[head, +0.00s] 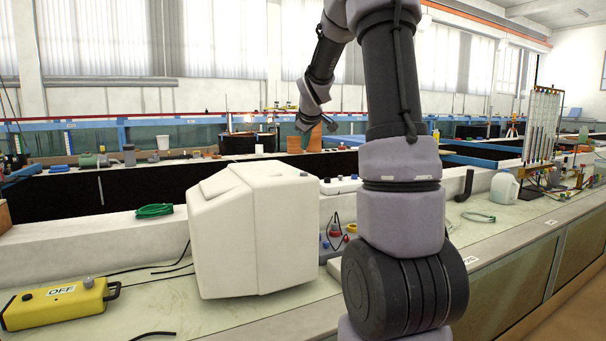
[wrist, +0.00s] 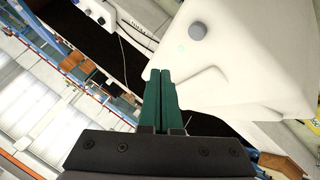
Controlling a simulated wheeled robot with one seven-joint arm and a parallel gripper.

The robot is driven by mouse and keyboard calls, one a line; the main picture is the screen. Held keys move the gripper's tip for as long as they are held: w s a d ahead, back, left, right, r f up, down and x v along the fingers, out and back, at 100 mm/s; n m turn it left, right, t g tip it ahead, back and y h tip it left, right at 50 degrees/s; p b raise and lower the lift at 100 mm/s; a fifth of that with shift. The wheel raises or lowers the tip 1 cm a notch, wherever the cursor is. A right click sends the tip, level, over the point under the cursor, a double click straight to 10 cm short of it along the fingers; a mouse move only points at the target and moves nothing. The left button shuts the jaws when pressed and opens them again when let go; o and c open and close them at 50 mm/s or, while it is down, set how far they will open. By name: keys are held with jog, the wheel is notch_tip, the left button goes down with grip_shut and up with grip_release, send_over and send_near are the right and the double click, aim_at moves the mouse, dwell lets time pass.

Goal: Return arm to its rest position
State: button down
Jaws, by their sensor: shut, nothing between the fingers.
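My arm rises in front of the bench in the head view and bends over to the left at the top. My gripper (wrist: 161,76) shows in the wrist view with its two green fingers pressed together and nothing between them. In the head view the end of the arm hangs above and behind a large white plastic container (head: 255,228), and the fingers are too small there to make out well. In the wrist view the same white container (wrist: 245,60), with its grey cap, lies to the right of the fingers. I see a gap between fingers and container.
A yellow control box (head: 58,304) marked OFF lies at the bench's left front with black cables. A green coiled cord (head: 154,210) lies on the ledge behind. Open air surrounds the raised arm.

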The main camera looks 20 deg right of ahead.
jog(key=s+a+r+m+y, duration=0.1)
jog(key=s+a+r+m, duration=0.15)
jog(key=s+a, duration=0.4)
jog(key=s+a+r+m+y, duration=0.1)
jog(key=s+a+r+m, duration=0.15)
jog(key=s, duration=0.75)
jog(key=s+a+f+m+g+y, duration=0.1)
jog(key=s+a, duration=0.3)
jog(key=s, duration=0.5)
jog(key=s+a+f+m+y, duration=0.1)
jog(key=s+a+m, duration=0.3)
jog(key=s, duration=0.6)
jog(key=shift+a+f+g+y, duration=0.3)
jog(key=shift+a+f+g, duration=0.1)
jog(key=shift+a+f, duration=0.2)
jog(key=shift+s, duration=0.1)
